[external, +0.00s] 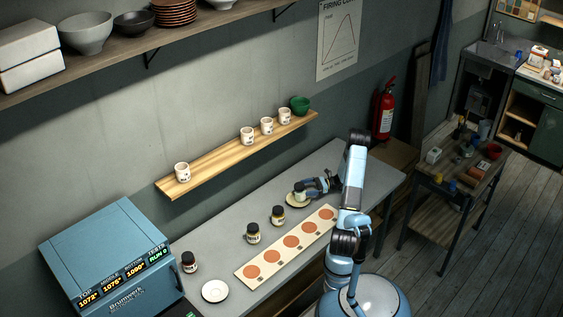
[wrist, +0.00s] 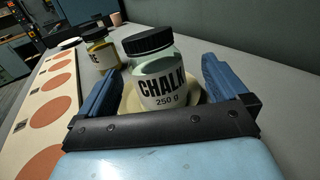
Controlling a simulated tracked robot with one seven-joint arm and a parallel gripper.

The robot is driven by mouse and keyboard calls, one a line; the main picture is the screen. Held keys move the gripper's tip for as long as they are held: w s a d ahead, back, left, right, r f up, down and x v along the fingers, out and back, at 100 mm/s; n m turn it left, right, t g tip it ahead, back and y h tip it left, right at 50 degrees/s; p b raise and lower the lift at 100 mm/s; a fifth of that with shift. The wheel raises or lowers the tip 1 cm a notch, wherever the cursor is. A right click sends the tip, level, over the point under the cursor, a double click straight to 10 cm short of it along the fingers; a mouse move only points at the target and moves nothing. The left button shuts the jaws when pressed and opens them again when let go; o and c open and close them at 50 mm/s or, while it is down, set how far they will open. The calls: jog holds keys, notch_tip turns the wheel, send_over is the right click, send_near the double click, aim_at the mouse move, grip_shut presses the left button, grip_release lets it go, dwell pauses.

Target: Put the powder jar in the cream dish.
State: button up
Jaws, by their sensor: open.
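The powder jar (external: 299,190), pale with a dark lid and labelled CHALK 250 g in the wrist view (wrist: 160,88), stands upright in the cream dish (external: 290,205). The dish's rim also shows beside the jar's base in the wrist view (wrist: 206,97). My gripper (external: 309,187) is open, with its blue fingers on either side of the jar. In the wrist view a gap shows between the jar and the right finger. The front edge of the dish is hidden by my gripper.
Jars with dark lids (external: 278,215) (external: 253,233) (external: 189,262) stand along the grey counter to the left. A white dish (external: 214,291) lies at the near left. A board with orange discs (external: 268,256) lies along the front. Cups stand on the wall shelf (external: 215,167) above.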

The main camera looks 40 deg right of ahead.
jog(key=v, duration=0.6)
jog(key=shift+s+d, duration=0.15)
jog(key=shift+d, duration=0.1)
